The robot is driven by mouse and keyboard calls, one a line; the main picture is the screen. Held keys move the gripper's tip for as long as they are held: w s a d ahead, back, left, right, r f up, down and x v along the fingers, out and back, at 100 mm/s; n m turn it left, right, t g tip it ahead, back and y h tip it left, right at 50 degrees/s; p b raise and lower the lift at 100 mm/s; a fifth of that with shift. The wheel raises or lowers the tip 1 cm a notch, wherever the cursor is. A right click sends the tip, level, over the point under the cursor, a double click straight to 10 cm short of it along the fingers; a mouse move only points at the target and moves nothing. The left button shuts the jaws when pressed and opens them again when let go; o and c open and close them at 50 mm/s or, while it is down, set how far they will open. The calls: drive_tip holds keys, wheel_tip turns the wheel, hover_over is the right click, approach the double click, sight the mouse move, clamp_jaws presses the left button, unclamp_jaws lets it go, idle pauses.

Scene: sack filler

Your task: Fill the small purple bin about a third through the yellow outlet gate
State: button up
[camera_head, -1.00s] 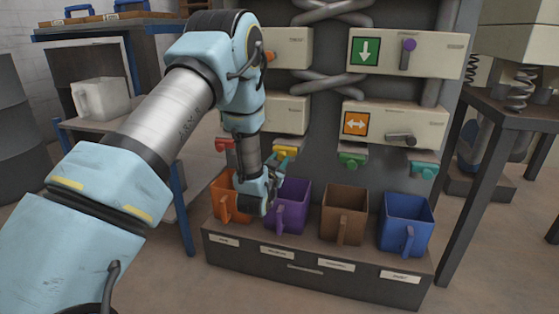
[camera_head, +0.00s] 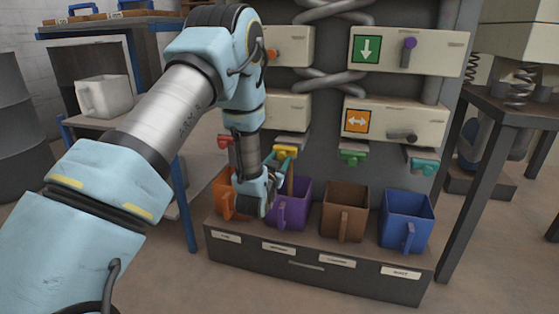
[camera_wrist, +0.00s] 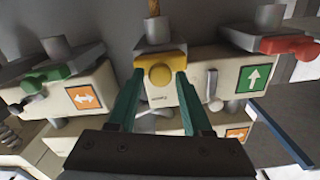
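The yellow outlet gate (camera_head: 286,151) sits under the lower left machine box, above the purple bin (camera_head: 299,190). In the wrist view the yellow gate (camera_wrist: 161,68) has a round knob, and the teal fingertips of my gripper (camera_wrist: 160,78) sit against its two sides. My gripper (camera_head: 279,163) also shows in the head view, reaching up to the gate from the front left. A thin brown stream (camera_head: 290,180) runs from below the gate into the purple bin. It also shows in the wrist view (camera_wrist: 153,8). The fill level inside the bin is not visible.
An orange bin (camera_head: 224,188), partly behind my wrist, stands left of the purple one. A brown bin (camera_head: 345,222) and a blue bin (camera_head: 405,232) stand right. Red (camera_head: 223,142), green (camera_head: 352,158) and teal (camera_head: 422,166) gates flank the yellow one. A white jug (camera_head: 103,96) stands at left.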

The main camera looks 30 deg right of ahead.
sight(281, 158)
drive_tip(key=shift+o, duration=1.1)
drive_tip(key=p+v, duration=0.1)
drive_tip(key=v, duration=0.9)
drive_tip(key=shift+s+a, duration=0.3)
clamp_jaws()
drive_tip(key=shift+b+x, duration=0.3)
drive_tip(key=shift+x, duration=3.25)
